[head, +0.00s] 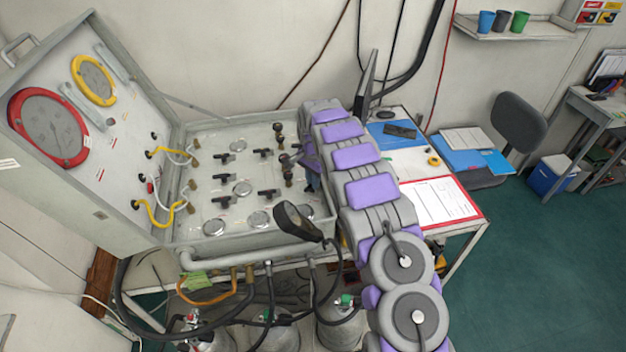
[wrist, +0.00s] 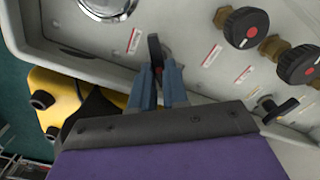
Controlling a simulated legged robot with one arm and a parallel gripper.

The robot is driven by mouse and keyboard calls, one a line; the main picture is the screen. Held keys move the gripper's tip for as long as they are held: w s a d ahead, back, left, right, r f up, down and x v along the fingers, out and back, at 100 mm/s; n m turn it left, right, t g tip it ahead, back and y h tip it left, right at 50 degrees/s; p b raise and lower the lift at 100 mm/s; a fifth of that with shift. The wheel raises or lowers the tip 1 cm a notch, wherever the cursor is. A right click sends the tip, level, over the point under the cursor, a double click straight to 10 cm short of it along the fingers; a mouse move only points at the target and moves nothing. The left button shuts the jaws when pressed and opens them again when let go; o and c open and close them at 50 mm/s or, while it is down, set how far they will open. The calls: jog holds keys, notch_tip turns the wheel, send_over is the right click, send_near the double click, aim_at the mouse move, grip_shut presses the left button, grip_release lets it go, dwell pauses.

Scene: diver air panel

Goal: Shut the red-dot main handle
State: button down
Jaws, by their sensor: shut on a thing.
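My gripper (wrist: 160,76) has its two blue-grey fingers closed around a black lever handle (wrist: 154,48) near the panel edge in the wrist view. The fingers hide its lower part, and I cannot see a red dot on it. Two round black knobs with red dots, a nearer one (wrist: 298,66) and a farther one (wrist: 243,28), sit on brass stems to the right. Another black lever handle (wrist: 280,107) is at the lower right. In the head view my arm reaches the right side of the air panel (head: 205,207); the held handle is hidden there.
The raised lid carries a red-rimmed gauge (head: 48,128) and a yellow-rimmed gauge (head: 94,80). Several black levers stand on the panel. A black handset (head: 298,222) hangs at its front edge. A desk with a red clipboard (head: 440,203) stands to the right.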

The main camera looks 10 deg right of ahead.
jog(key=m, duration=0.3)
jog(key=shift+r+m, duration=0.15)
jog(key=shift+m, duration=1.75)
jog(key=c, duration=1.4)
grip_release()
notch_tip(320, 180, up, 17)
jog(key=shift+p, duration=0.4)
